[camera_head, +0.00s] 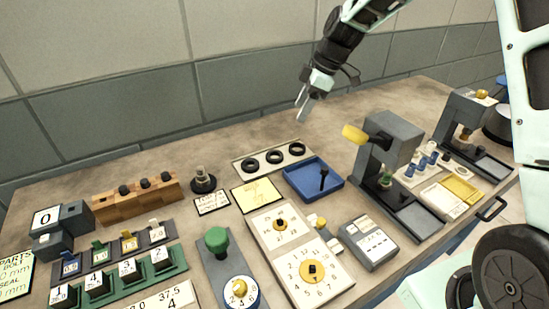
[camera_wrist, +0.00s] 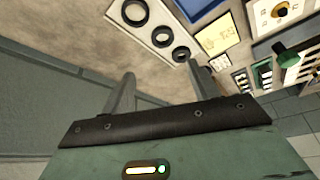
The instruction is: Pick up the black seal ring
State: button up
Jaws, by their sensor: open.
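Three black rings sit in a row on a pale rectangular plate (camera_head: 240,172): a left ring (camera_head: 251,170), a middle ring (camera_head: 274,162) and a right ring (camera_head: 297,154). Which is the seal ring is not marked. In the wrist view the right ring (camera_wrist: 134,24) looks largest, with the middle ring (camera_wrist: 162,46) and left ring (camera_wrist: 181,61) below it. My gripper (camera_head: 303,112) is open and empty, in the air above and behind the plate. Its fingers (camera_wrist: 160,88) point toward the plate's side and touch nothing.
A blue tray (camera_head: 333,192) with a small black tool stands just right of the rings. A yellow card (camera_head: 258,195) lies in front. A grey press (camera_head: 397,150) stands to the right, a wooden block (camera_head: 135,196) to the left. The wall is close behind; the bench behind the rings is clear.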

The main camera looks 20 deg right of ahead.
jog(key=p, duration=0.3)
send_over(277, 150)
jog(key=s+d, duration=0.2)
jog(key=s, duration=0.1)
notch_tip(277, 150, down, 10)
jog(key=shift+w+a+f, duration=0.1)
jog(key=shift+w, duration=0.05)
jog(key=p+x, duration=0.1)
jog(key=x, duration=0.3)
jog(key=shift+a+p, duration=0.3)
jog(key=shift+p, duration=0.1)
jog(key=shift+a+f, duration=0.15)
jog(key=shift+f, duration=0.25)
jog(key=c, duration=0.7)
